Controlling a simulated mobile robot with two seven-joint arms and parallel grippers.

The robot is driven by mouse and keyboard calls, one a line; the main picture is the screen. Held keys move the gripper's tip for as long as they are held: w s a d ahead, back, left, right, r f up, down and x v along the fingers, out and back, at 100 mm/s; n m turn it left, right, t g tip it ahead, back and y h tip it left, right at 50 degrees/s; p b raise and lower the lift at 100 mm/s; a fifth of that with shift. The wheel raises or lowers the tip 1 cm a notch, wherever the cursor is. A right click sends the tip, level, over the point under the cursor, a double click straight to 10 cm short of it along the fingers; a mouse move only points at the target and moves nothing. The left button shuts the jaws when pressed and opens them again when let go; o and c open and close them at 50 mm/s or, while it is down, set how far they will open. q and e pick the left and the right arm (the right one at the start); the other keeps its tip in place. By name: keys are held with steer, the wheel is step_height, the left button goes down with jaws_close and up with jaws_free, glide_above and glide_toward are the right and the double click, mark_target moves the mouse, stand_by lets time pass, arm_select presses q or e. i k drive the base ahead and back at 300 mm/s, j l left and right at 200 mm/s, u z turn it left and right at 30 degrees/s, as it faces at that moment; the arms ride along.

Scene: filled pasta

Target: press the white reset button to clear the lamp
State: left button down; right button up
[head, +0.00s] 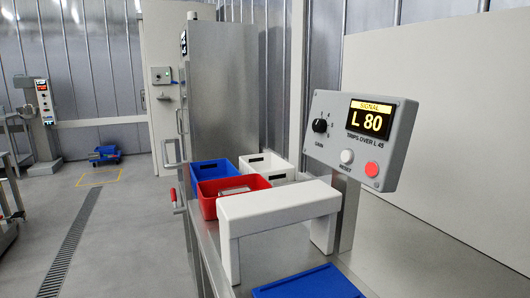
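The white reset button (347,157) sits on the lower middle of a grey control panel (329,105), above a small "RESET" label. A red lamp or button (372,169) is to its right and looks bright. A lit yellow display (369,119) reads "SIGNAL" and "L 80", with "TRIPS OVER L 45" printed below it. A black gain knob (320,126) is on the panel's left. The panel stands on a post at the steel table. Neither of my grippers is in view.
A white arch (279,206) stands on the steel table in front of the panel. A blue lid or tray (306,284) lies at the near edge. The floor at left is mostly open.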

mark_target(346, 156)
steer(key=u, duration=0.45)
steer(key=l+u, duration=0.1)
steer(key=u, duration=0.35)
steer(key=l+u, duration=0.1)
steer(key=u, duration=0.35)
steer(key=l+u, duration=0.1)
steer(key=u, duration=0.85)
steer(key=l+u, duration=0.1)
steer(key=u, duration=0.8)
steer(key=k+u, duration=0.1)
steer(key=u, duration=0.35)
steer(key=k+l+u, duration=0.35)
steer(key=u, duration=0.2)
steer(key=k+z, duration=0.1)
steer(key=z, duration=0.85)
steer(key=k+l+z, duration=0.1)
steer(key=z, duration=0.4)
steer(key=l+z, duration=0.1)
steer(key=z, duration=0.35)
steer(key=k+l+z, duration=0.1)
steer(key=z, duration=0.4)
steer(key=l+z, duration=0.15)
steer(key=z, duration=0.3)
steer(key=l+z, duration=0.1)
steer(key=z, duration=0.4)
